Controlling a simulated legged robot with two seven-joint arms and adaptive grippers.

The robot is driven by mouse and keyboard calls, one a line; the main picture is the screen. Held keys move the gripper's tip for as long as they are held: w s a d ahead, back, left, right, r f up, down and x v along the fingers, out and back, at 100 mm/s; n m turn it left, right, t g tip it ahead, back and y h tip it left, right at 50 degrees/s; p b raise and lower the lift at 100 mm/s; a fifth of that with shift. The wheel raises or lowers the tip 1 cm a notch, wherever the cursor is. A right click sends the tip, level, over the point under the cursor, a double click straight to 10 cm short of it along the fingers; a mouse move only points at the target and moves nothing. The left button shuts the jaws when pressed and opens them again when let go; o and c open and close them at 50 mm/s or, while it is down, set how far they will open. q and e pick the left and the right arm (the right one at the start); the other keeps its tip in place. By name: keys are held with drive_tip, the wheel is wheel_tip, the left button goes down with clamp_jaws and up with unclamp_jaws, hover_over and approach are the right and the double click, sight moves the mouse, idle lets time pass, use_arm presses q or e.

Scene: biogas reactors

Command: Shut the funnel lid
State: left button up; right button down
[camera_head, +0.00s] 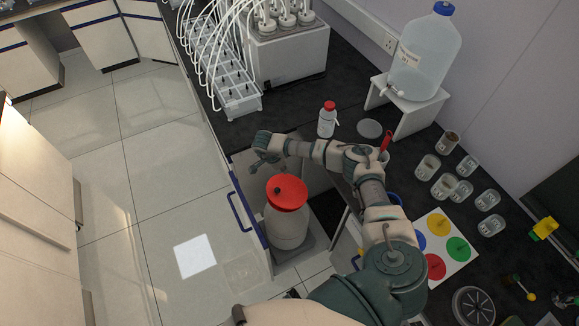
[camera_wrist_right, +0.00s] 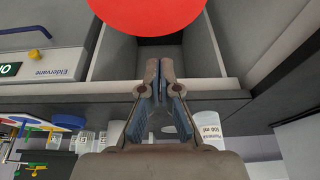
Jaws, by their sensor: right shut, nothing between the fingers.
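A white jug (camera_head: 286,229) stands in an open drawer or cabinet compartment below the bench. On its neck sits a red funnel with its red round lid (camera_head: 291,188), which has a small dark knob. The lid appears to lie flat over the funnel mouth, with no gap that I can make out. In the right wrist view, a red round surface (camera_wrist_right: 148,14) fills the top edge. My right gripper (camera_head: 263,163) is just behind and above the lid, apart from it in the picture. It is shut and empty; its fingers (camera_wrist_right: 160,68) also show in the wrist view. My left gripper is not in view.
A white bottle with a red cap (camera_head: 327,119) stands on the black bench near my right forearm. A large water container (camera_head: 424,55) stands on a white stand behind. Several jars and a board with coloured discs (camera_head: 438,247) are to the right.

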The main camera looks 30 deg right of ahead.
sight(269, 192)
use_arm(q)
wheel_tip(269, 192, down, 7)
drive_tip(key=b, duration=0.7)
use_arm(e)
drive_tip(key=shift+h, duration=0.3)
drive_tip(key=a+f, duration=0.4)
drive_tip(key=f, duration=0.1)
drive_tip(key=a+f, duration=0.3)
drive_tip(key=shift+w+f, duration=0.15)
drive_tip(key=shift+w, duration=0.2)
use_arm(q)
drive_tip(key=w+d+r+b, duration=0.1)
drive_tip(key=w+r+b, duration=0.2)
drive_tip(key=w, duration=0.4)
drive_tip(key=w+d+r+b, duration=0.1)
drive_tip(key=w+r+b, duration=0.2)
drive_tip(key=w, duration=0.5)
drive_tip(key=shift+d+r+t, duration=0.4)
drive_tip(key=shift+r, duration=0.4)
use_arm(e)
drive_tip(key=a+f, duration=0.3)
drive_tip(key=f, duration=0.4)
drive_tip(key=shift+f, duration=0.3)
drive_tip(key=shift+s+a, duration=0.1)
